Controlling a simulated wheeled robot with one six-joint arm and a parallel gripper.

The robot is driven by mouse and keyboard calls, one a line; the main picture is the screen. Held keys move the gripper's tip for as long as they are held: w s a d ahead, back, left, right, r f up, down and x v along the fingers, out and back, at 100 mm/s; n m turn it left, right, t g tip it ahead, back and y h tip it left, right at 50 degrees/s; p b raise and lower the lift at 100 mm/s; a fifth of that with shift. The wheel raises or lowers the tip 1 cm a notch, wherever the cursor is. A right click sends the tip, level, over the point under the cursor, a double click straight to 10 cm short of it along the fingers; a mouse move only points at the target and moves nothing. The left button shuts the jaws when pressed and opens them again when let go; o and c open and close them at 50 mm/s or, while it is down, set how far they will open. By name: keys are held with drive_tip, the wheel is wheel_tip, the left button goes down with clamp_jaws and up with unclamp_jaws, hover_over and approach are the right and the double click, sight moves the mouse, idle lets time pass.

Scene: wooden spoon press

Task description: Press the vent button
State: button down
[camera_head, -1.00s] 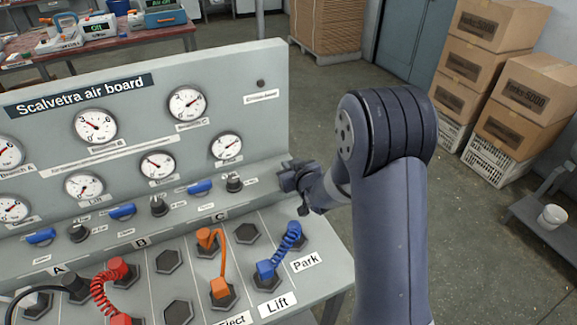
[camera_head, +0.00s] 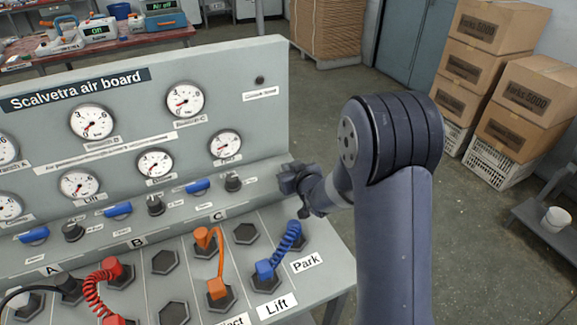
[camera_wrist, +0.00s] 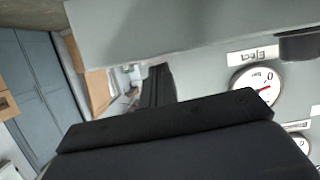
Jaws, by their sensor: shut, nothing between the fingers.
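The grey Scalvetra air board (camera_head: 190,68) fills the left of the head view. No label there clearly reads "vent", so I cannot tell which control is the vent button. Black knob-like controls (camera_head: 233,183) stand along its ledge, between blue levers (camera_head: 197,187). My gripper (camera_head: 288,179) is shut and empty, at the right end of the ledge, just right of the rightmost black control. I cannot tell whether it touches the board. In the wrist view my dark gripper (camera_wrist: 160,85) hides much of the board. A dial (camera_wrist: 262,88) and part of a black control (camera_wrist: 300,45) show beside it.
Orange (camera_head: 217,289), blue (camera_head: 265,270) and red (camera_head: 112,268) plugs with hoses sit on the sloped lower panel. A small dark round fitting (camera_head: 260,80) is at upper right. Stacked boxes (camera_head: 487,75) stand at far right.

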drive_tip(key=r, duration=0.1)
drive_tip(key=r+p, duration=0.2)
drive_tip(key=shift+w+a+r, duration=0.15)
drive_tip(key=shift+a+r, duration=0.15)
drive_tip(key=shift+r, duration=0.05)
drive_tip(key=b+v, duration=0.1)
drive_tip(key=v, duration=0.9)
drive_tip(key=shift+r, duration=0.2)
drive_tip(key=shift+w, duration=0.1)
drive_tip(key=x, duration=0.7)
drive_tip(key=shift+w+f, duration=0.15)
drive_tip(key=shift+w+a+r+p, duration=0.15)
drive_tip(key=shift+w+r+p, duration=0.15)
drive_tip(key=shift+w+p, duration=0.25)
drive_tip(key=shift+w+a+r+p, duration=0.1)
drive_tip(key=shift+w+r+p, duration=0.2)
drive_tip(key=shift+w+p, duration=0.25)
drive_tip(key=shift+f+b+v, duration=0.1)
drive_tip(key=shift+b+v, duration=0.15)
drive_tip(key=shift+v, duration=0.5)
drive_tip(key=shift+f+b+v, duration=0.15)
drive_tip(key=shift+b+v, duration=0.05)
drive_tip(key=shift+v, duration=0.6)
drive_tip(key=shift+a, duration=0.2)
